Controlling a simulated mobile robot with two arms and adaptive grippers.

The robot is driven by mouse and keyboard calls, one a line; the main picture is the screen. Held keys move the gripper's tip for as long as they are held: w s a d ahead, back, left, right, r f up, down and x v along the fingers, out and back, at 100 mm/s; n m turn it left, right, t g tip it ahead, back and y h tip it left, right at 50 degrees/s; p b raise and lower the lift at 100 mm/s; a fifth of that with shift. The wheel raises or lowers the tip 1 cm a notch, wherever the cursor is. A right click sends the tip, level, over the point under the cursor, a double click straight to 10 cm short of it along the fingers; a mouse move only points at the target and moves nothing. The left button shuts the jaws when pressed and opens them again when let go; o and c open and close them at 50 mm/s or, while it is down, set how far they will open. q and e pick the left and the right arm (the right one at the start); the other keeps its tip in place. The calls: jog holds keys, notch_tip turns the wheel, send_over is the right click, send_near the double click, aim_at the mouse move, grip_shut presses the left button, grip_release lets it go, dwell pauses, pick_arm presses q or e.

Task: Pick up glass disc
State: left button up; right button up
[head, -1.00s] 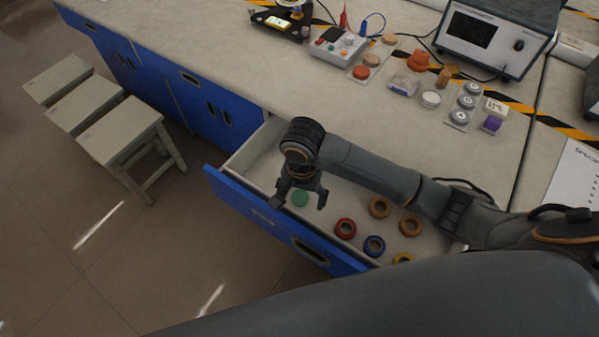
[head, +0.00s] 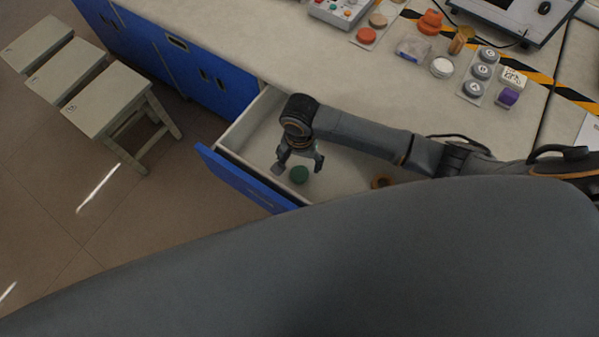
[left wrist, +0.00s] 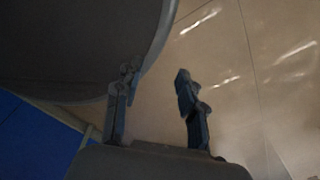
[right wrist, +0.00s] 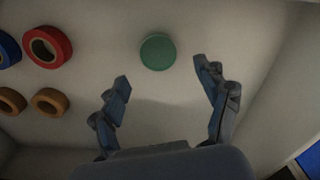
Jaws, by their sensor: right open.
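A round green disc (head: 299,174), which I take for the glass disc, lies flat on the floor of the open drawer. It also shows in the right wrist view (right wrist: 157,52), just beyond the fingertips and roughly centred between them. My right gripper (head: 298,166) is open and empty above the disc, pointing down into the drawer; it also shows in the right wrist view (right wrist: 161,75). In the left wrist view my left gripper (left wrist: 158,92) has its fingers apart with nothing between them, over the floor.
The drawer's blue front (head: 235,178) stands out from the bench. Rolls of tape, including a red one (right wrist: 48,47), lie left of the disc in the right wrist view. The benchtop above holds a white dish (head: 442,67) and small items. Stools (head: 105,98) stand left.

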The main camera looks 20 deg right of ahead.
aim_at(300, 173)
jog(key=f, duration=0.4)
jog(key=shift+s+a, duration=0.15)
jog(key=shift+s, duration=0.1)
jog(key=shift+f, duration=0.25)
pick_arm(q)
jog(key=shift+w+d+f, duration=0.1)
jog(key=shift+w+d, duration=0.05)
jog(key=shift+w, duration=0.15)
pick_arm(e)
jog(key=c, duration=1.2)
